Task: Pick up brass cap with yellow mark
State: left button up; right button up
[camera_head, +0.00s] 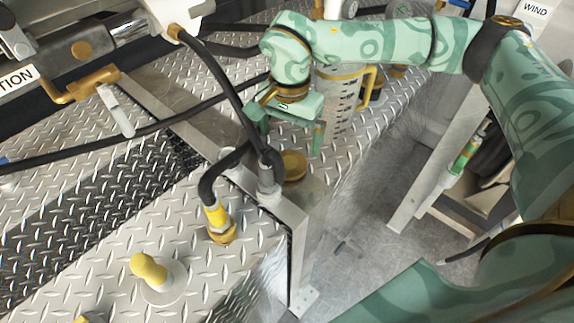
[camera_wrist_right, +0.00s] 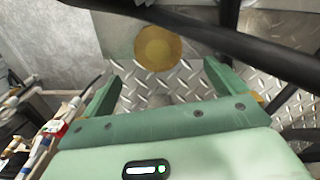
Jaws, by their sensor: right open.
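A round brass cap (camera_head: 293,165) sits on the metal ledge beside the black hose; no yellow mark on it can be made out. In the right wrist view the brass cap (camera_wrist_right: 158,48) shows as a dull gold disc just beyond the fingertips, centred between them. My right gripper (camera_head: 290,132) is open and empty, just behind and above the cap; its two fingers also show in the right wrist view (camera_wrist_right: 161,78). A hose end with a yellow band and brass tip (camera_head: 219,222) stands nearer the front. My left gripper is out of view.
A black hose (camera_head: 228,90) arches beside the cap and crosses the right wrist view (camera_wrist_right: 240,42). A clear graduated container (camera_head: 340,100) with a brass handle stands behind my gripper. A yellow knob (camera_head: 149,268) is at front left. The tread-plate deck drops off at right.

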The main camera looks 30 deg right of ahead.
aim_at(290, 161)
notch_tip(290, 161, down, 7)
jog(key=shift+b, duration=1.25)
jog(key=shift+r, duration=0.1)
jog(key=shift+s, duration=0.1)
jog(key=c, duration=1.1)
